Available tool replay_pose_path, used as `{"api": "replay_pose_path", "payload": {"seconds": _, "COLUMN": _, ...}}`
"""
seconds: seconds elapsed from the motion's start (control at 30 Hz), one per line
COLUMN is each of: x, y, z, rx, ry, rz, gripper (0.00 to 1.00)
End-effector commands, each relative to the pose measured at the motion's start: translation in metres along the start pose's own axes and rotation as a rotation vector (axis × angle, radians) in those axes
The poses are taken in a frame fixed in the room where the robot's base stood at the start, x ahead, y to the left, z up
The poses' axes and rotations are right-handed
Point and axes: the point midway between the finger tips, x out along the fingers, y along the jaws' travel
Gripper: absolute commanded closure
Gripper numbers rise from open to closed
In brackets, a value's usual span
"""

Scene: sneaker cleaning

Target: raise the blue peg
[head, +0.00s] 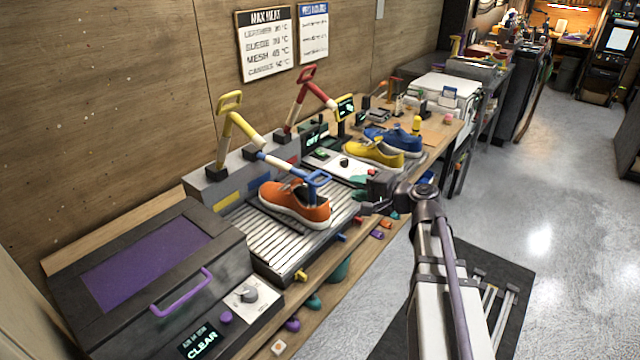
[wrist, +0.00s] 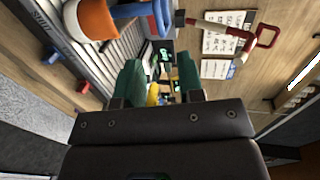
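The blue peg (head: 341,237) is small and sticks out from the front side of the slatted bed (head: 262,238), below the orange shoe (head: 300,206). In the wrist view the blue peg (wrist: 55,57) is at the upper left, outside my fingers. A red peg (head: 357,219) is beside it, and a yellow peg (head: 300,275) is on its other side. My gripper (head: 359,193) is above and to the right of the blue peg, apart from it. In the wrist view its teal fingers (wrist: 161,66) are spread with nothing held between them.
A blue-handled lever (head: 316,179) lies lowered over the orange shoe. Yellow (head: 230,102) and red (head: 306,76) levers stand raised. Yellow (head: 373,153) and blue (head: 402,142) shoes are behind my gripper. A dark box with a purple handle (head: 181,293) is left.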

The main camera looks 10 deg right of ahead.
Motion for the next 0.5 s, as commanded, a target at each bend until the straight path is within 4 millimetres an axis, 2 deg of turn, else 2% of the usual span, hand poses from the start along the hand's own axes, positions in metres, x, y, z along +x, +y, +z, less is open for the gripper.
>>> {"api": "replay_pose_path", "payload": {"seconds": 0.13, "x": 0.019, "y": 0.002, "z": 0.0, "rx": -0.001, "ry": -0.004, "rz": 0.001, "gripper": 0.65}}
{"api": "replay_pose_path", "payload": {"seconds": 0.4, "x": 0.083, "y": 0.003, "z": 0.0, "rx": -0.003, "ry": -0.006, "rz": 0.002, "gripper": 0.65}}
{"api": "replay_pose_path", "payload": {"seconds": 0.5, "x": 0.098, "y": 0.003, "z": 0.0, "rx": -0.002, "ry": -0.005, "rz": 0.003, "gripper": 0.65}}
